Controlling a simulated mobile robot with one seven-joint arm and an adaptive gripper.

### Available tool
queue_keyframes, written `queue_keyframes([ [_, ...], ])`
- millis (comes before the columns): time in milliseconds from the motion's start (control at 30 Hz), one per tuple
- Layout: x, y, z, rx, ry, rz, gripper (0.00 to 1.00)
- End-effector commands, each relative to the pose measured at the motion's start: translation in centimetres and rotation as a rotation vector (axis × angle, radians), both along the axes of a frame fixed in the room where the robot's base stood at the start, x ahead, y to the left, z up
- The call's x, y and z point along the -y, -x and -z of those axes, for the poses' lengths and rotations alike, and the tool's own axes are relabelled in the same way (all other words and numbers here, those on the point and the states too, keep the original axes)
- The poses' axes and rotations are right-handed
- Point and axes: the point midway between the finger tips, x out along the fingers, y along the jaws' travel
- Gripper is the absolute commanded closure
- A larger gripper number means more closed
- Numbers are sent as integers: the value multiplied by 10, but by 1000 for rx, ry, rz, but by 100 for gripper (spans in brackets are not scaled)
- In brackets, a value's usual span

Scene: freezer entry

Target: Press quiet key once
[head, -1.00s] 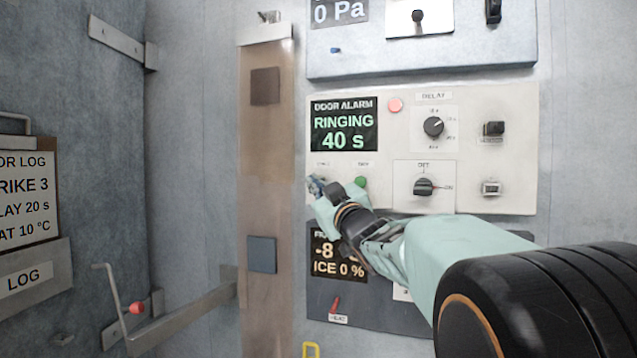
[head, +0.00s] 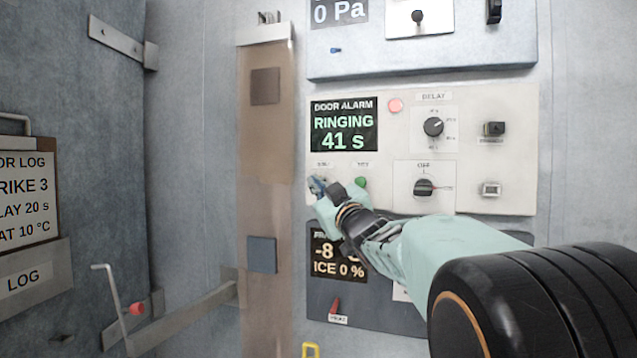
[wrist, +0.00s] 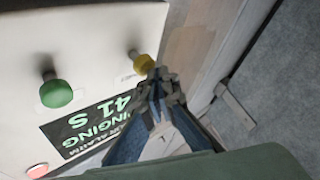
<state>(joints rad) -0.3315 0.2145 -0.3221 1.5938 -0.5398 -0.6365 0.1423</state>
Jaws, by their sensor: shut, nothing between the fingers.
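The door alarm panel (head: 470,190) shows RINGING 41 s on its display (head: 343,125). Below the display are two small keys with labels too blurred to read. The right key is a green button (head: 361,182), which also shows in the wrist view (wrist: 56,93). The left one is a yellow button (wrist: 144,62), hidden behind my gripper in the head view. My gripper (head: 319,187) is shut and empty. In the wrist view its fingertips (wrist: 160,76) are right beside the yellow button; I cannot tell whether they touch it.
A round red lamp (head: 395,105) is lit pink above the keys. A delay dial (head: 433,127) and an OFF rotary switch (head: 424,187) sit to the right. A lower panel (head: 335,260) lies behind my arm. A brown vertical strip (head: 266,150) stands left of the panels.

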Motion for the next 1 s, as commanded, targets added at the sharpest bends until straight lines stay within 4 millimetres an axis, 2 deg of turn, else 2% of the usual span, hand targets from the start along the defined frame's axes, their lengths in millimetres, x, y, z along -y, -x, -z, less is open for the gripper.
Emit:
queue_keyframes([
  [1000,4,-8,-1,0,0,1,100],
])
